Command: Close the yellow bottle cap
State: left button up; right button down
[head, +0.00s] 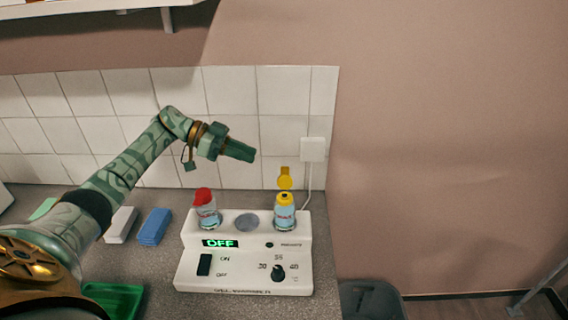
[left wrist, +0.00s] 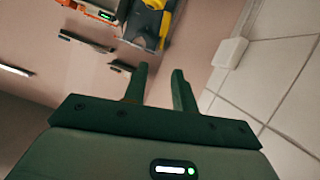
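The yellow-capped bottle (head: 284,217) stands upright in the right-hand place of a white device (head: 243,285). Its yellow flip cap (head: 285,178) stands open, raised above the bottle's neck. A second bottle with a red cap (head: 205,209) stands in the left place, and its cap looks closed. My left gripper (head: 250,153) is in the air above the device, left of the yellow cap and apart from both bottles. In the left wrist view the two fingers (left wrist: 158,85) are apart with nothing between them. My right gripper is not in view.
The device shows a green OFF display (head: 220,243), a switch and a dial (head: 278,272). An empty round place (head: 247,222) lies between the bottles. A blue block (head: 153,227), a whitish block (head: 120,225) and a green tray (head: 112,299) lie left. A wall box (head: 313,149) with a cable is behind.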

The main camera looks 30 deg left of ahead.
aim_at(285, 168)
pick_arm(q)
jog(key=p+x, duration=0.1)
jog(key=x, duration=1)
jog(key=shift+w+f, duration=0.1)
jog(key=shift+f, duration=0.05)
grip_shut()
